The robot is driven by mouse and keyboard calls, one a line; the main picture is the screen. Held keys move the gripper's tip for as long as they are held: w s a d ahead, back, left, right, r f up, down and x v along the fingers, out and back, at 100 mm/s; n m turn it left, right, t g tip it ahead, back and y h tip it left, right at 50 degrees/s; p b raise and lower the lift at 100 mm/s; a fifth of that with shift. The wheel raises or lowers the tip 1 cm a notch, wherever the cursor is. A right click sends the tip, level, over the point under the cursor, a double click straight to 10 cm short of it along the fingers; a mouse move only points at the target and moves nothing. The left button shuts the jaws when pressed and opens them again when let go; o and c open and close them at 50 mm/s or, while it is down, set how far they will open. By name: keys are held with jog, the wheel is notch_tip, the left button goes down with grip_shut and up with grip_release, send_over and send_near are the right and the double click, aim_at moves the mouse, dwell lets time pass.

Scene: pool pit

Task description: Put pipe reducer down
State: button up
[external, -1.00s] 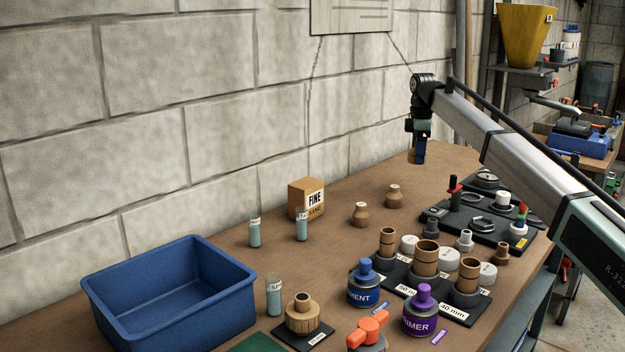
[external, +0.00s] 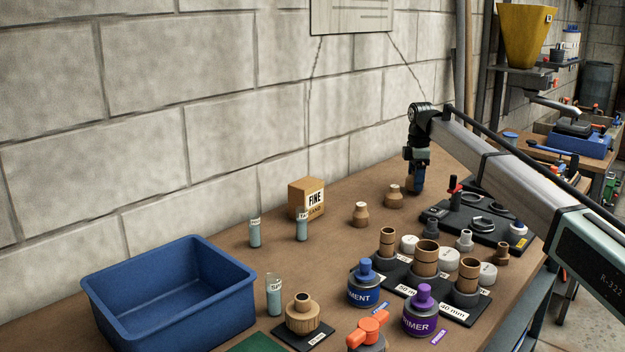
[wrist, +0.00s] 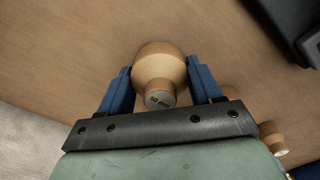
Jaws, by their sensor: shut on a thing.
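My gripper (external: 416,185) is at the back right of the bench, low over or at the wood. In the wrist view, its two blue fingers (wrist: 160,68) are shut on a tan wooden pipe reducer (wrist: 158,72) with "50 mm" on its narrow end. In the external view the held reducer is mostly hidden by the fingers. Whether its base touches the bench cannot be told. Two similar tan reducers stand upright on the bench, one (external: 394,197) just left of my gripper and one (external: 360,214) farther left.
A black tray of rings and fittings (external: 435,218) lies close to the right of my gripper. Pipe stubs on black stands (external: 428,258), a blue can (external: 364,284) and a purple can (external: 424,312) are nearer the front. A blue bin (external: 120,305) stands front left.

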jog(key=shift+f, duration=0.7)
jog(key=shift+f, duration=0.15)
jog(key=o, duration=1.2)
jog(key=shift+c, duration=0.2)
notch_tip(320, 180, up, 12)
jog(key=shift+r, duration=0.15)
